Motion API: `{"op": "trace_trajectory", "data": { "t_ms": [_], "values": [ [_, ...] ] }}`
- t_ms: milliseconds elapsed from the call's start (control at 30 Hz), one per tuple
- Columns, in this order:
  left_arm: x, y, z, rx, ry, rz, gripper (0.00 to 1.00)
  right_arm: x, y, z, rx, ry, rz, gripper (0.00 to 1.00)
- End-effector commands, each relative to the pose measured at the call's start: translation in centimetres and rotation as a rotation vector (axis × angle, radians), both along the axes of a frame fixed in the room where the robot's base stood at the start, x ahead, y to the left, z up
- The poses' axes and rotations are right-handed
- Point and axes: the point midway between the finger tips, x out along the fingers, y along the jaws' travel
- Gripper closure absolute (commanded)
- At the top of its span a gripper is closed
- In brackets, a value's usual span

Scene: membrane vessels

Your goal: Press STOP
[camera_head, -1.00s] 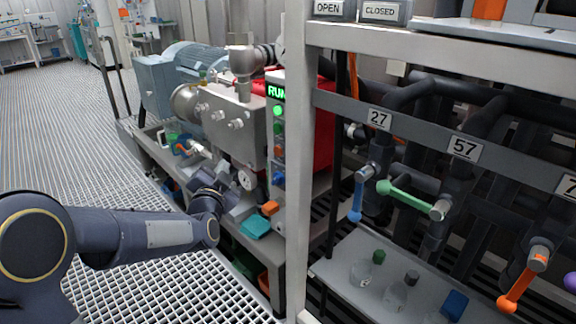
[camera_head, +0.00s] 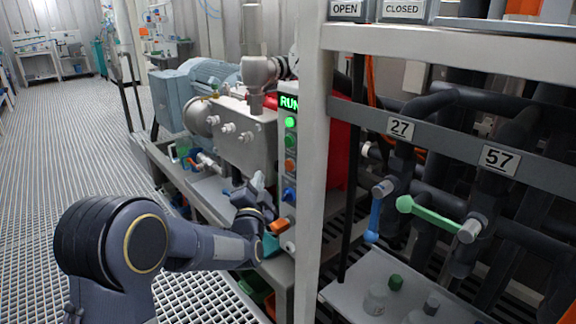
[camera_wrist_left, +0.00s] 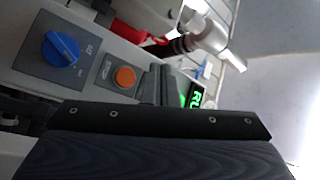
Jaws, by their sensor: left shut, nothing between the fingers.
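The narrow control panel (camera_head: 289,155) stands upright on the left side of the pale post. From the top it carries a lit green "RUN" display, a bright green lamp (camera_head: 290,122), a darker green button (camera_head: 290,141), an orange button (camera_head: 290,165) and a blue knob (camera_head: 289,194). My left gripper (camera_head: 257,182) is shut and empty, just left of the panel near the knob's height. The left wrist view shows the blue knob (camera_wrist_left: 60,48), the orange button (camera_wrist_left: 124,77) with a small label too blurred to read surely, and part of the RUN display (camera_wrist_left: 195,97). My right gripper is out of view.
The pale post (camera_head: 315,170) stands right of the panel. Behind my gripper is the steel pump block (camera_head: 250,142) with a blue motor (camera_head: 195,85). Right of the post are pipes with blue and green valve handles (camera_head: 430,213). Grated floor lies open at left.

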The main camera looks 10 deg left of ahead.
Motion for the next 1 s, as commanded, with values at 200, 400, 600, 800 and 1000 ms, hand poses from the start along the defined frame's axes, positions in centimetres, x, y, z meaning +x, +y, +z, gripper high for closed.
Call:
{"op": "trace_trajectory", "data": {
  "t_ms": [200, 400, 600, 800, 1000],
  "values": [
    [2.6, -2.1, 0.2, -0.001, 0.0, -0.002, 1.0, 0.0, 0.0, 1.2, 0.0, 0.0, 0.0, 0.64],
    [4.4, -3.5, 0.0, -0.001, 0.001, -0.002, 1.0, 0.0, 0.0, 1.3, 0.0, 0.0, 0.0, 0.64],
    [5.2, -4.1, 0.0, -0.002, 0.0, 0.0, 1.0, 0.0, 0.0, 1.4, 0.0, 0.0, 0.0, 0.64],
    [5.3, -4.2, 0.0, -0.001, 0.001, -0.001, 1.0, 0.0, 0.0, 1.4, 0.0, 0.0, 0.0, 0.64],
    [5.2, -4.1, 0.0, -0.001, 0.001, -0.001, 1.0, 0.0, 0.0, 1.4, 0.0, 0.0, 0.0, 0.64]
  ]
}}
